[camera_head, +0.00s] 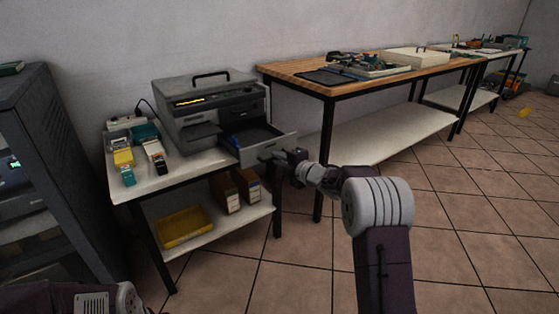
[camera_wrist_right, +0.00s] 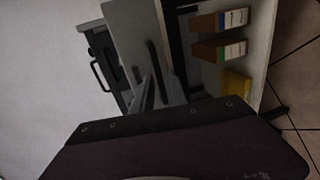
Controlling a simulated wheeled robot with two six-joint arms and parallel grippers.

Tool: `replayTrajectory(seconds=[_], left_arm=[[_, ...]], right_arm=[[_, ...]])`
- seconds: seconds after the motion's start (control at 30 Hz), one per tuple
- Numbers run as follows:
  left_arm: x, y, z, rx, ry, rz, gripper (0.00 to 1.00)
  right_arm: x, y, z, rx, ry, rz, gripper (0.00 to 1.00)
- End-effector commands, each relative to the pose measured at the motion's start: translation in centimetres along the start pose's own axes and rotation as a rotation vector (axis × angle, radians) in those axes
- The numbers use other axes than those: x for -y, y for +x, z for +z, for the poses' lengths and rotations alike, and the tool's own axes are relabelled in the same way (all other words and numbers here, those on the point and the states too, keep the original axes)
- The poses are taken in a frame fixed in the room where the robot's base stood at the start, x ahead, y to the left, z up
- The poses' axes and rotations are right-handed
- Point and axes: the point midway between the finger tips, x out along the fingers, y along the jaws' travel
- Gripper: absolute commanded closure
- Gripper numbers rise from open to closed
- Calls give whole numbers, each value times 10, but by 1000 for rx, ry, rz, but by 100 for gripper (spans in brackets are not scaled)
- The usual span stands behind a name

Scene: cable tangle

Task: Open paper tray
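The dark grey printer (camera_head: 208,105) stands on a small white table, with a carry handle on top. Its paper tray (camera_head: 268,146) is pulled out at the front right, and its dark blue inside shows. In the right wrist view the tray's pale front panel (camera_wrist_right: 128,38) is close ahead, with the printer (camera_wrist_right: 98,62) behind it. My right gripper (camera_head: 268,157) is at the tray's front panel, with its fingertips at or very near it. The frames do not show clearly whether the fingers grip it. My left arm shows only at the bottom left; its gripper is out of view.
Small devices (camera_head: 154,151) lie left of the printer. The lower shelf holds a yellow tray (camera_head: 184,227) and box files (camera_head: 226,193). A wooden-topped table (camera_head: 300,73) stands to the right. A dark rack (camera_head: 50,170) is at the left. The tiled floor in front is clear.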

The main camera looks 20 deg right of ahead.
Motion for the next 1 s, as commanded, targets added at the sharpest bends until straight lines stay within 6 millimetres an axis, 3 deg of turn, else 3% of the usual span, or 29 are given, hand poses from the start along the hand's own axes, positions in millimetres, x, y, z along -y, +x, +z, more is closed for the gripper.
replayTrajectory(seconds=[0.27,0.7,1.0], left_arm=[[0,-3,0,0,0,0,64],[-1,-32,-3,0,0,0,64],[-1,-32,-3,0,0,0,64]], right_arm=[[-1,-5,0,0,1,0,82],[-2,-84,1,2,1,-1,82],[0,-91,0,0,0,0,82]])
